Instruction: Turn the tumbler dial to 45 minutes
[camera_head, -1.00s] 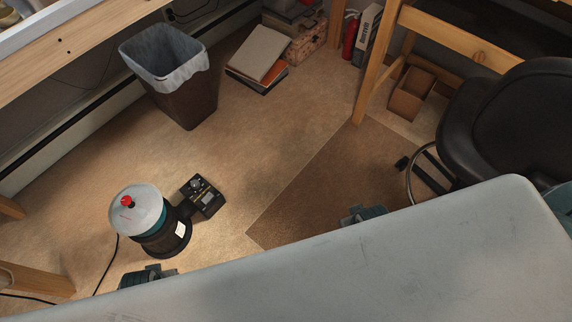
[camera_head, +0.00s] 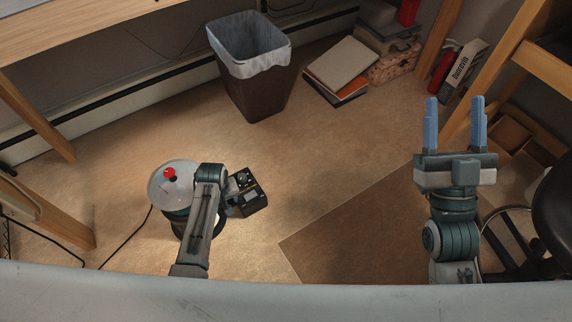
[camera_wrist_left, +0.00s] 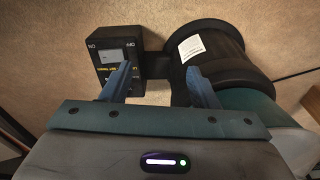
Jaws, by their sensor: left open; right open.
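The tumbler (camera_head: 172,181) stands on the floor at left in the head view, with a clear lid, a red knob and a dark base. Its black control box (camera_head: 250,198) is joined to its right side and carries the dial (camera_head: 241,178). In the left wrist view the box (camera_wrist_left: 106,45) lies beyond the finger at left, its lower part hidden by that finger; the dial is not clear there. My left gripper (camera_wrist_left: 157,80) is open and empty, over the box and base. My left arm covers part of the tumbler in the head view. My right gripper (camera_head: 454,112) is open, empty, fingers pointing away.
A lined waste bin (camera_head: 250,75) stands behind the tumbler. Books (camera_head: 341,62) lie on the floor farther right. A wooden table leg (camera_head: 38,120) stands at left, and a cable runs by the tumbler. The carpet between the tumbler and my right arm is clear.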

